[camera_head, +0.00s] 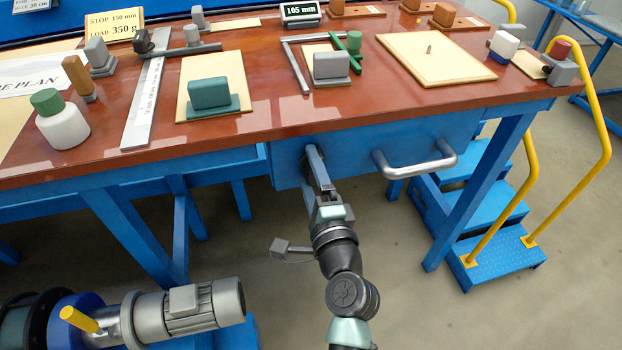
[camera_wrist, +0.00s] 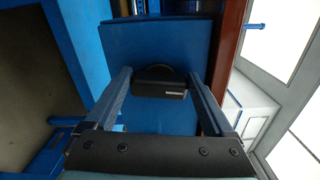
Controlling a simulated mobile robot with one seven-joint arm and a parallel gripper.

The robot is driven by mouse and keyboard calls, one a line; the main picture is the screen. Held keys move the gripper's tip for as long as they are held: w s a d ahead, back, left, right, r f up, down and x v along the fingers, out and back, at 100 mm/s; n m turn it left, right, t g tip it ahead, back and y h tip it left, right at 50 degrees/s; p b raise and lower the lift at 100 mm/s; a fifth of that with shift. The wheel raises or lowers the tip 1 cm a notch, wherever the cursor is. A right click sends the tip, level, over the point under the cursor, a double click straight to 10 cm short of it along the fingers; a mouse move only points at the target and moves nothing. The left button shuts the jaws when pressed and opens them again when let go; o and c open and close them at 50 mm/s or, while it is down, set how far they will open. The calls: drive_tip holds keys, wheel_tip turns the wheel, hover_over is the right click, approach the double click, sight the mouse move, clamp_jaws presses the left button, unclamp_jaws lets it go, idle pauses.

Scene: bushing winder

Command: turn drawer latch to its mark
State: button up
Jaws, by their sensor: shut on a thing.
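My gripper (camera_head: 317,168) reaches the left part of the blue drawer front (camera_head: 357,150) under the table. In the wrist view, the drawer latch (camera_wrist: 160,80) is a dark block with a short pale line on it, lying crosswise between the fingers of my gripper (camera_wrist: 160,83). The fingers are shut on its two ends. A rounded plate edge (camera_wrist: 171,70) shows behind the latch, mostly hidden by it. I cannot make out the mark. In the head view my fingers hide the latch. The drawer looks closed.
A grey bar handle (camera_head: 415,163) sticks out of the drawer front, right of my gripper. The red-brown tabletop (camera_head: 270,112) overhangs above. A blue table leg (camera_head: 480,190) and steps with yellow rails (camera_head: 505,247) stand right; a motor unit (camera_head: 185,310) lies low at left.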

drive_tip(key=shift+f+n+b, duration=0.15)
drive_tip(key=shift+n+b, duration=0.2)
drive_tip(key=shift+n, duration=0.35)
drive_tip(key=o, duration=1.1)
drive_tip(key=shift+s, duration=0.1)
drive_tip(key=v, duration=1.2)
drive_tip(key=shift+s+d+b, duration=0.15)
drive_tip(key=shift+s+b, duration=0.2)
drive_tip(key=shift+b, duration=0.05)
